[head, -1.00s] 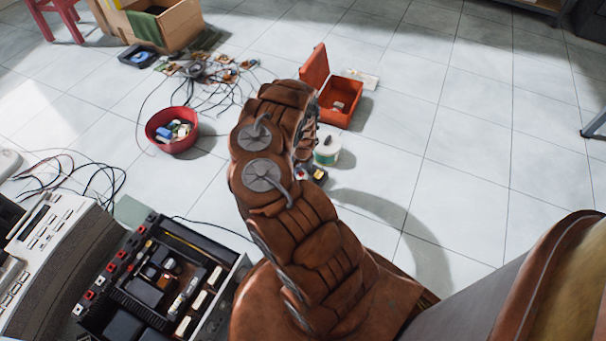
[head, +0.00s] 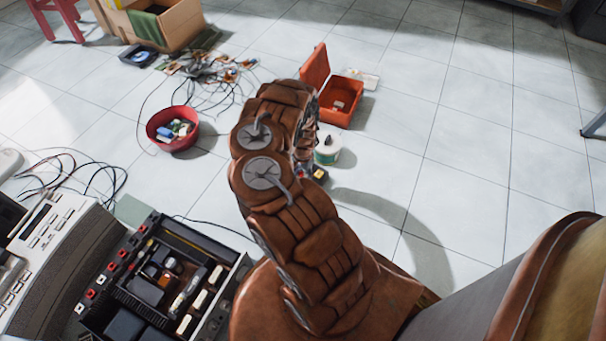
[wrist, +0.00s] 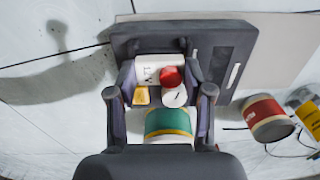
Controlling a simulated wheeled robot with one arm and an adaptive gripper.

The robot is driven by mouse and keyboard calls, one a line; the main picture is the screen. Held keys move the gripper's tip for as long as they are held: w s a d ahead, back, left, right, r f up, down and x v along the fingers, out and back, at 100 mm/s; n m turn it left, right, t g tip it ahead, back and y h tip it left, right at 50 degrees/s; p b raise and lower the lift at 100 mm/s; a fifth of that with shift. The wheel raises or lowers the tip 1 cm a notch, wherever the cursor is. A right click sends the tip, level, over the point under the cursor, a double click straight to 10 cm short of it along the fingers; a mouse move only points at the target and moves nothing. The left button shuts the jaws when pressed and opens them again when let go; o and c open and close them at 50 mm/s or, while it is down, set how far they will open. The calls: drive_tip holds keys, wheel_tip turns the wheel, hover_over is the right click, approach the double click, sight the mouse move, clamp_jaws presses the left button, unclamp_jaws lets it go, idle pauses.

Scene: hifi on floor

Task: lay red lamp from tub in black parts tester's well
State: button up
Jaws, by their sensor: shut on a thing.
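The red lamp (wrist: 171,77) shows as a small round red shape between the fingers of my gripper (wrist: 161,82) in the wrist view. My gripper is shut on it, though the contact is hard to make out. A white block with lettering (wrist: 148,70), an amber piece (wrist: 141,96) and a white disc (wrist: 175,97) show close around the lamp. A dark, squarish body (wrist: 222,48), seemingly the black parts tester, lies beyond the fingertips; its well is not clear. A red tub (head: 158,136) with several small parts stands left in the head view. My arm hides most of the gripper there.
A green-banded cylinder (wrist: 168,123) is partly hidden by my palm; a red-and-cream cylinder (wrist: 267,119) is at right. An open orange box (head: 338,113) and a white-and-green pot (head: 327,156) stand beyond my arm. Open electronics (head: 165,285) fill the lower left. Floor at right is clear.

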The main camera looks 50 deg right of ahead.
drive_tip(key=shift+f, duration=0.45)
idle(1.1)
idle(0.3)
drive_tip(key=o, duration=1)
drive_tip(key=shift+r, duration=0.1)
drive_tip(key=shift+r+p, duration=3.45)
